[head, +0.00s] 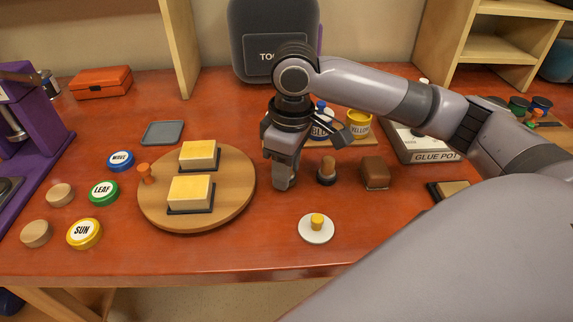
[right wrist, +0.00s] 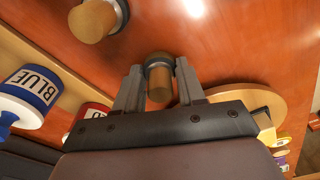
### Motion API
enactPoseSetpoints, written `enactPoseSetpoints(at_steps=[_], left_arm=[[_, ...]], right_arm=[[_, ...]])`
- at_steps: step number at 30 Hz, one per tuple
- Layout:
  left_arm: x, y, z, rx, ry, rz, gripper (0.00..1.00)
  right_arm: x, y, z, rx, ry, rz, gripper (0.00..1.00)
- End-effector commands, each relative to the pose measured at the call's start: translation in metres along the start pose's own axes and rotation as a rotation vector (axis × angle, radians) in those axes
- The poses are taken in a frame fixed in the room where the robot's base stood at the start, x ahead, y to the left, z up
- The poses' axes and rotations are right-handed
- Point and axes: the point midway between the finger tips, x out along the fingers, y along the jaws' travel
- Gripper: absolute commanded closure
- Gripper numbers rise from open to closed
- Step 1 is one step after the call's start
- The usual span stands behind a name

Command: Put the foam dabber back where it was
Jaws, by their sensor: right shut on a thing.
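A foam dabber (right wrist: 160,82) with a tan wooden handle and dark collar is between the fingers of my right gripper (right wrist: 158,68) in the right wrist view. In the head view the right gripper (head: 283,183) points down just right of the round wooden board and is shut on the dabber, which its fingers hide. I cannot tell whether the dabber touches the table. A second similar dabber (head: 327,170) stands upright on the table to the right of the gripper. It also shows in the right wrist view (right wrist: 95,20). My left gripper is not in view.
The round board (head: 225,205) bears two yellow-topped blocks and an orange peg. A brown block (head: 375,172) stands right of the free dabber. A white disc with a yellow knob (head: 316,234) lies in front. Paint pots (head: 359,124) and the glue pot box (head: 432,156) are behind.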

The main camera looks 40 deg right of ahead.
Motion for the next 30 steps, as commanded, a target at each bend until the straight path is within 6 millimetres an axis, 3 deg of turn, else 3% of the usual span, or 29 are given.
enactPoseSetpoints(at_steps=[1,3,14,30], left_arm=[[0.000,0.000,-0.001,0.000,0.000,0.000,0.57],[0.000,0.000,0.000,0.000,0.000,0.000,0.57],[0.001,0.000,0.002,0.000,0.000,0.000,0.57],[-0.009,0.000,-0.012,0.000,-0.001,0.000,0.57]], right_arm=[[0.001,0.000,0.000,0.000,-0.001,-0.001,0.51],[0.000,0.000,0.000,0.000,-0.001,-0.001,0.35],[-0.002,0.000,0.000,-0.001,0.001,0.000,0.35],[-0.108,0.000,-0.001,0.000,0.002,0.001,0.35]])
